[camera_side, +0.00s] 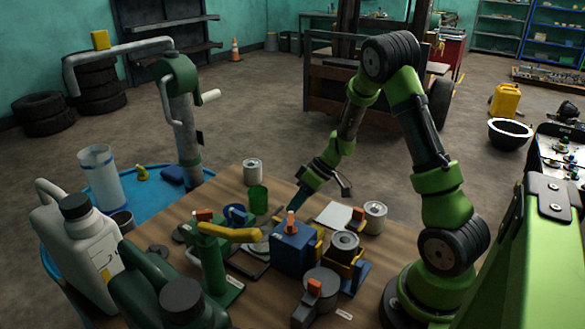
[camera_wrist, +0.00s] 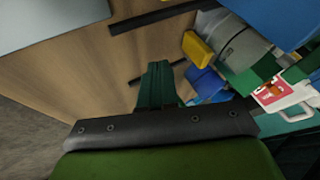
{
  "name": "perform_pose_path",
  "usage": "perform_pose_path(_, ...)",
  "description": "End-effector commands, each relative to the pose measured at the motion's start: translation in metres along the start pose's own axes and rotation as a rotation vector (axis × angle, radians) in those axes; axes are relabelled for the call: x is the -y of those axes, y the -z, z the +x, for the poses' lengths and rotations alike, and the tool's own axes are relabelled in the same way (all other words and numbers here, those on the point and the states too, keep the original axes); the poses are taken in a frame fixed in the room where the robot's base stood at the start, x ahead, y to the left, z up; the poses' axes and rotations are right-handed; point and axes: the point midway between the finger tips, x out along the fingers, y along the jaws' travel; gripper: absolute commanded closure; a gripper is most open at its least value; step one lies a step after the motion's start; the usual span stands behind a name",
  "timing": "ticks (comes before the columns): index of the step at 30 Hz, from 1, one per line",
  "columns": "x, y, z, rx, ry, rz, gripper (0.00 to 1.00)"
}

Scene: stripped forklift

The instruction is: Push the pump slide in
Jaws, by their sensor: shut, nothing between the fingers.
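My gripper (camera_side: 297,205) is shut and empty, pointing down and left just behind the blue block (camera_side: 293,250) with an orange knob on top. I cannot tell whether its tip touches the block. In the wrist view my shut dark-green fingers (camera_wrist: 158,68) point over bare wood, with nothing between them. There, a yellow block (camera_wrist: 198,49), a grey cylinder (camera_wrist: 240,48) and blue parts (camera_wrist: 207,84) lie to their right. A green device with a yellow handle (camera_side: 230,233) stands left of the blue block. I cannot tell which part is the pump slide.
A green cup (camera_side: 258,199) and a can (camera_side: 252,172) stand at the back of the table. A white plate (camera_side: 333,215) and another can (camera_side: 375,217) are to the right. Jugs (camera_side: 85,250) crowd the left front. A tall hand pump (camera_side: 180,100) rises behind.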

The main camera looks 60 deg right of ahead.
Motion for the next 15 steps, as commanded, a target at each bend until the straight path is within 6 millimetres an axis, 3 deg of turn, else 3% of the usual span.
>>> perform_pose_path(1, 0.011, 0.001, 0.004, 0.001, 0.003, -0.005, 1.00)
perform_pose_path(6, 0.029, 0.001, 0.013, -0.001, 0.001, -0.003, 1.00)
perform_pose_path(15, 0.035, 0.001, 0.016, -0.002, -0.001, -0.001, 1.00)
